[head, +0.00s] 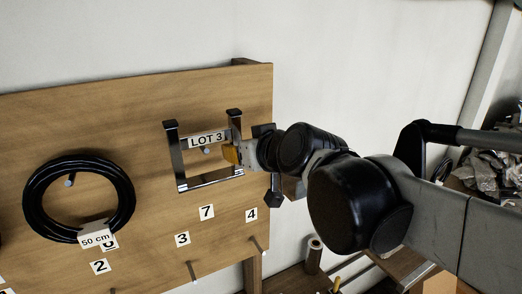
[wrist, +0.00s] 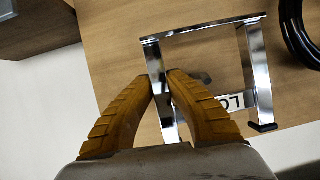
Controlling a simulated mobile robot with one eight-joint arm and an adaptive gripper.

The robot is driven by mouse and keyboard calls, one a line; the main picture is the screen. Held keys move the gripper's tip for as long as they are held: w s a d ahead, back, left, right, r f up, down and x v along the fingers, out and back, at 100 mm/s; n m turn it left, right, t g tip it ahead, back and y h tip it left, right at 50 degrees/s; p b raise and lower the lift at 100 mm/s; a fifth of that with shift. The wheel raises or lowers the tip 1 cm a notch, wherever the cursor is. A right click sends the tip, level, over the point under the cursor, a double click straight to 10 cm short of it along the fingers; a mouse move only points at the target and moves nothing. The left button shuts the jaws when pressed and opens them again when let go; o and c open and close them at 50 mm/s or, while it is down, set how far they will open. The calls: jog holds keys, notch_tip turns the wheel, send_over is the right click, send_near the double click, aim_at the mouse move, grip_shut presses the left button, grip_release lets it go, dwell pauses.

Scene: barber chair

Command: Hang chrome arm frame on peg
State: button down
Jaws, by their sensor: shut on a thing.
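The chrome arm frame (head: 211,181) is in front of the wooden board at centre left in the head view. Its black-capped ends point up and its cross bar is at the bottom. A "LOT 3" tag (head: 207,139) spans its upper part. My gripper (head: 231,154) is shut on the frame's right side bar. In the wrist view the frame (wrist: 259,72) appears inverted, with my yellow fingers (wrist: 161,80) on either side of one bar. A grey peg end (head: 206,151) shows inside the frame's opening, below the tag. I cannot tell whether the frame touches the board.
A black cable coil (head: 35,205) hangs on the board (head: 150,105) at left. Bare pegs (head: 192,272) stick out lower down near number labels. A brown roll (head: 313,255) stands at the lower right. The board above the frame is clear.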

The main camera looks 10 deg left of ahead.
jog(key=shift+b+x, duration=1.1)
jog(key=shift+x, duration=1.2)
jog(key=shift+d+f, duration=0.15)
jog(key=c, duration=1.4)
grip_release()
jog(key=shift+o, duration=0.2)
